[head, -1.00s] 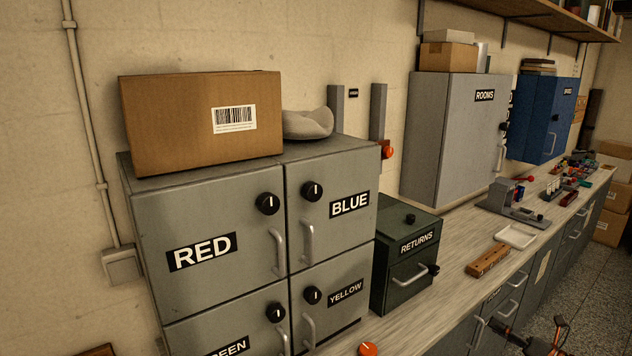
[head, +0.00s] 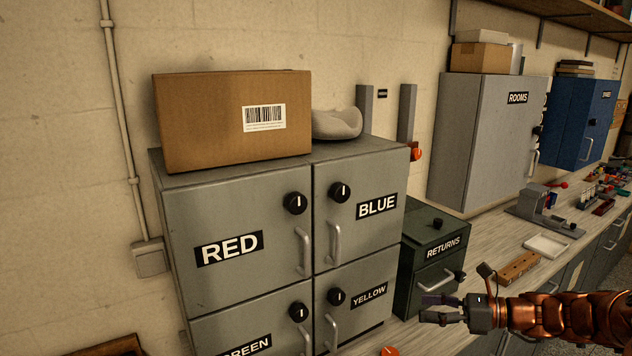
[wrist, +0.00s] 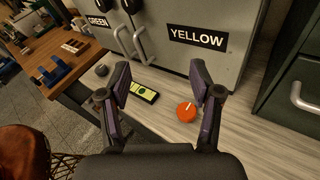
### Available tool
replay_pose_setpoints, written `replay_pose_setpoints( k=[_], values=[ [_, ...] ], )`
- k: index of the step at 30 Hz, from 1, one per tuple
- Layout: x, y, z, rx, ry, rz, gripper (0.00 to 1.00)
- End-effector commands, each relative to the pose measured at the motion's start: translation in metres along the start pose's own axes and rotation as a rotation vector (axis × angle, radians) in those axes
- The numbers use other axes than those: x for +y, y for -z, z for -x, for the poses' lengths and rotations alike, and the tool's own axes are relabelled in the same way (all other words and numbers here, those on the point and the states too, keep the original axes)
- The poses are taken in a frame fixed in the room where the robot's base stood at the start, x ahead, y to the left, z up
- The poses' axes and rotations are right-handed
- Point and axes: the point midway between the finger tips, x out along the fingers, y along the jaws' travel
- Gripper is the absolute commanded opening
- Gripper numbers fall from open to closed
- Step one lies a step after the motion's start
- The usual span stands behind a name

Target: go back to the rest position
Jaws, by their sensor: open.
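My gripper (head: 430,308) is at the lower right of the head view, in front of the dark green RETURNS box (head: 412,292) and just right of the YELLOW locker door (head: 370,318). Its fingers point left and stand apart with nothing between them. In the wrist view my gripper (wrist: 158,80) is also open and empty. Beyond its fingers are the YELLOW door (wrist: 185,60), an orange round knob-like piece (wrist: 186,112) and a black item with a yellow-green face (wrist: 144,92) on the worktop.
The grey lockers RED (head: 235,225) and BLUE (head: 360,225) carry a cardboard box (head: 205,120) and a grey cushion-like object (head: 337,124). A wooden block (head: 520,268) and white tray (head: 546,245) lie on the bench behind my arm. A wooden table (wrist: 50,45) stands left.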

Motion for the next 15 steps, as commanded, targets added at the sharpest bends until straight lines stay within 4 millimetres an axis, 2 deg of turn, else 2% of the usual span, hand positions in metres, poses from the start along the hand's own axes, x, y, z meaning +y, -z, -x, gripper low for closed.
replay_pose_setpoints(
  k=[1,6,12,15],
  values=[
    [0.018,-0.008,-0.014,0.037,-0.045,0.059,0.64],
    [0.077,-0.017,-0.049,0.155,-0.187,0.254,0.64],
    [0.144,-0.015,-0.072,0.287,-0.354,0.48,0.64],
    [0.174,-0.01,-0.077,0.353,-0.435,0.596,0.64]
  ],
)
